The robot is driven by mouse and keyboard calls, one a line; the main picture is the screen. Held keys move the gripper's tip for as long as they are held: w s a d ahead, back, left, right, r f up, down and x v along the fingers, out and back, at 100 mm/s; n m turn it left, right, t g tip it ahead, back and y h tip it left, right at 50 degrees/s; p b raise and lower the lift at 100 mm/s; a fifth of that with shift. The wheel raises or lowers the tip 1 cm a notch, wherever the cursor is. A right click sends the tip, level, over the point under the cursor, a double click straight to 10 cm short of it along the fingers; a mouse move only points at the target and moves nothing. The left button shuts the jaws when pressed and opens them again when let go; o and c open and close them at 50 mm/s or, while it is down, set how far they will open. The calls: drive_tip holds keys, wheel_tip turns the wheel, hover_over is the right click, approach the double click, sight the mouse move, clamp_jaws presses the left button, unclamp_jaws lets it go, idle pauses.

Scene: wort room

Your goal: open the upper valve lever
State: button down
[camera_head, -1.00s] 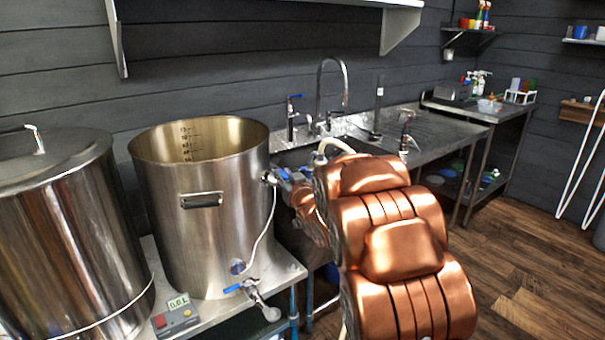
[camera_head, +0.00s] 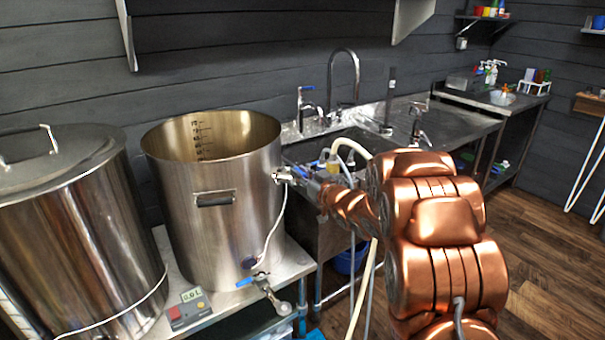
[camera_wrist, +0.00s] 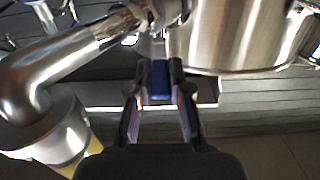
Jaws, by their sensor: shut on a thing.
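The steel kettle (camera_head: 232,205) stands on the metal table. Its upper valve (camera_head: 283,175) sticks out from the right wall near the rim, and a pale hose hangs down beside it. My gripper (camera_head: 300,176) is at this valve, to its right. In the wrist view my gripper (camera_wrist: 160,76) is shut on the blue upper valve lever (camera_wrist: 160,84), which shows between the fingertips. In the head view my gripper largely hides the lever, so its angle is unclear. A lower valve with its own blue lever (camera_head: 245,282) sits near the kettle's base.
A lidded steel vessel (camera_head: 75,230) stands left of the kettle. A small display box (camera_head: 189,310) is on the table in front. A sink (camera_head: 345,145) with taps lies behind my arm. A blue bucket (camera_head: 350,261) is under it. Wooden floor is open at right.

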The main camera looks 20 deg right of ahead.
drive_tip(key=shift+r, duration=0.1)
drive_tip(key=c, duration=1.1)
unclamp_jaws()
drive_tip(key=shift+s, duration=0.1)
drive_tip(key=v, duration=1.2)
